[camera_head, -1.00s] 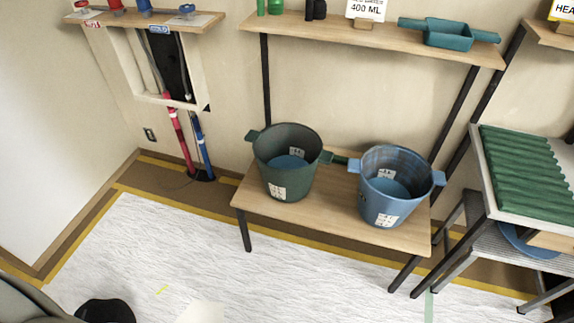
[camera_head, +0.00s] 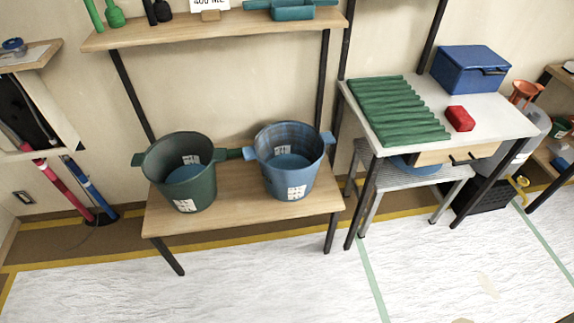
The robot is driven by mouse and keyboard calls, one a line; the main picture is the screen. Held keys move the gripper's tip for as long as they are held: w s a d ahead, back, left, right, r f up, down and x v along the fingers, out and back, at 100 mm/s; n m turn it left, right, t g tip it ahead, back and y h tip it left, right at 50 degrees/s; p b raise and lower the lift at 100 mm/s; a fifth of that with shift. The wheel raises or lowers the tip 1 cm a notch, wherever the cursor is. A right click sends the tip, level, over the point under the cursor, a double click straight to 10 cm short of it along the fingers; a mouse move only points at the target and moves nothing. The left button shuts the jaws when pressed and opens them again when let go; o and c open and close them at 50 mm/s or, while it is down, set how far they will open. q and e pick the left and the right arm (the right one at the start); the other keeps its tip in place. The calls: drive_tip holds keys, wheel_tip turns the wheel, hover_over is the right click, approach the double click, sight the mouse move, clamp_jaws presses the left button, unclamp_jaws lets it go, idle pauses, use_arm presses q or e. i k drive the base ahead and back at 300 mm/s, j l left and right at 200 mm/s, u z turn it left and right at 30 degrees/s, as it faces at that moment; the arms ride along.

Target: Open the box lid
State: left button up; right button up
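A blue box (camera_head: 470,70) with its lid closed stands at the back right of the white-topped table (camera_head: 478,97). A dark handle or latch shows on its front face. Neither of my grippers is in view.
A green corrugated sheet (camera_head: 397,110) and a red block (camera_head: 460,118) lie on the same table. A green bucket (camera_head: 180,172) and a blue bucket (camera_head: 290,160) stand on a low wooden bench (camera_head: 240,199). A grey stool (camera_head: 440,183) is under the table. The white floor in front is clear.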

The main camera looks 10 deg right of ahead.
sight(478, 56)
drive_tip(key=z, duration=0.4)
drive_tip(key=l+z, duration=0.1)
drive_tip(key=z, duration=0.25)
drive_tip(key=i+z, duration=0.1)
drive_tip(key=z, duration=0.65)
drive_tip(key=i+l+u, duration=0.1)
drive_tip(key=i, duration=0.15)
